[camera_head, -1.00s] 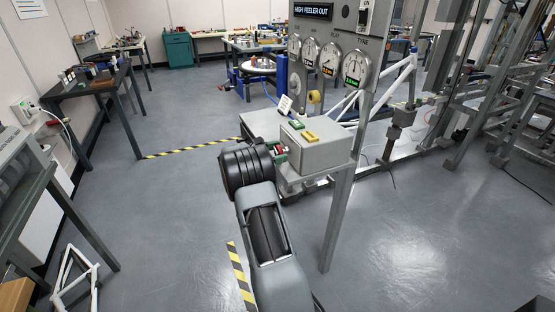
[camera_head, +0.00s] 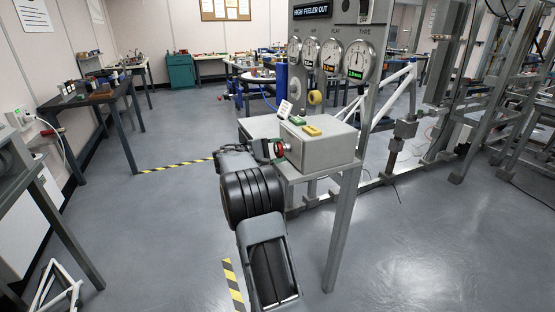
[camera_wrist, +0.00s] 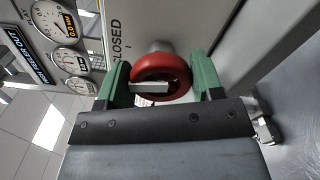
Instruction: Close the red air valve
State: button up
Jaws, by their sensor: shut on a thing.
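The red air valve (camera_head: 279,150) is a round red knob on the left side of a grey box (camera_head: 322,150). In the wrist view the valve (camera_wrist: 160,72) fills the middle, with a pale bar across its centre and the word CLOSED on the panel beside it. My gripper (camera_wrist: 160,62) has its two green fingers on either side of the red rim, shut on it. In the head view my gripper (camera_head: 267,150) reaches the valve from the left, and its fingers are mostly hidden there.
A metal leg (camera_head: 343,230) stands at the right of my arm.

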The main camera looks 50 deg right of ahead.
jog(key=shift+f+m+b, duration=0.15)
jog(key=shift+m+b, duration=0.9)
jog(key=shift+m, duration=0.05)
jog(key=o, duration=0.9)
jog(key=shift+w+a, duration=0.1)
jog(key=shift+a, duration=0.05)
jog(key=p+v, duration=0.1)
jog(key=v, duration=1.2)
jog(key=shift+w+a+p, duration=0.1)
jog(key=shift+a+p, duration=0.2)
jog(key=shift+p, duration=0.05)
